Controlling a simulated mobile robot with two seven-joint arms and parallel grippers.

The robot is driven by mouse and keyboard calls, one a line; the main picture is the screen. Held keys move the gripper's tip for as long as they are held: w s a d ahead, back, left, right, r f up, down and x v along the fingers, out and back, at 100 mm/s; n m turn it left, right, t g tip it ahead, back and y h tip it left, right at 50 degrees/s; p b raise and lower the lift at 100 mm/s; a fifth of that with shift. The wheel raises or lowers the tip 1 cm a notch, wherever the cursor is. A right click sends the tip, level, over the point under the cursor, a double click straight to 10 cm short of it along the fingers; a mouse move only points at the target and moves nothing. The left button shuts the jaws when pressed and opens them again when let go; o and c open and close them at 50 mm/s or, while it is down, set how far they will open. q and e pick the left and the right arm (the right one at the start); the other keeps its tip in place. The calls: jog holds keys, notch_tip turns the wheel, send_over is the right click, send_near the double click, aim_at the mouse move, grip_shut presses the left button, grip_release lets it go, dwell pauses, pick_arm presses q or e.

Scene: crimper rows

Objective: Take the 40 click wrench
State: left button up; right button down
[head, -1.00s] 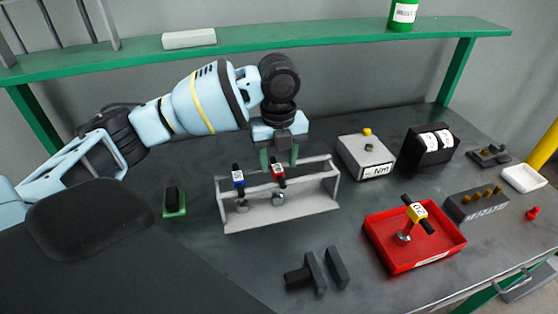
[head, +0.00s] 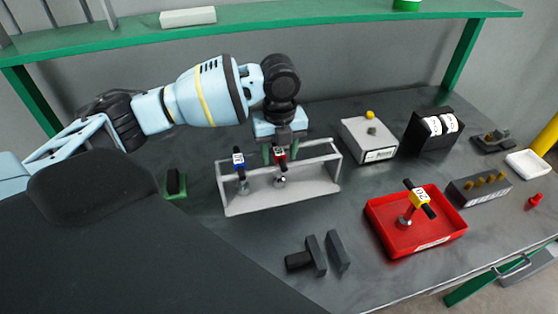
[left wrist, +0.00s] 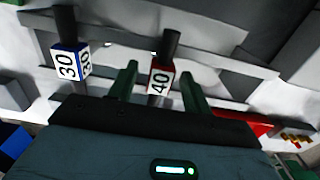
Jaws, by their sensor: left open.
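The 40 click wrench (left wrist: 160,80) has a red-edged white tag marked 40 and a dark handle. It stands in a grey rack (head: 235,207), and its red tag also shows in the head view (head: 280,153). My left gripper (head: 281,151) is above the rack, open, with its green fingers on either side of this wrench. In the left wrist view the tag sits between the fingers (left wrist: 160,88), with gaps on both sides. A blue-tagged wrench marked 30 (left wrist: 70,64) stands to its left in the rack, outside the fingers. My right gripper is not in view.
A red tray (head: 385,235) holds a yellow-tagged wrench (head: 419,197). A grey box with a yellow knob (head: 369,140), a black holder (head: 433,138) and a grey block (head: 478,190) stand right of the rack. Dark blocks (head: 318,255) lie in front. A green shelf (head: 300,32) runs behind.

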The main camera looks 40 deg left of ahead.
pick_arm(q)
jog(key=shift+a+f, duration=0.1)
jog(key=shift+f, duration=1.45)
grip_shut()
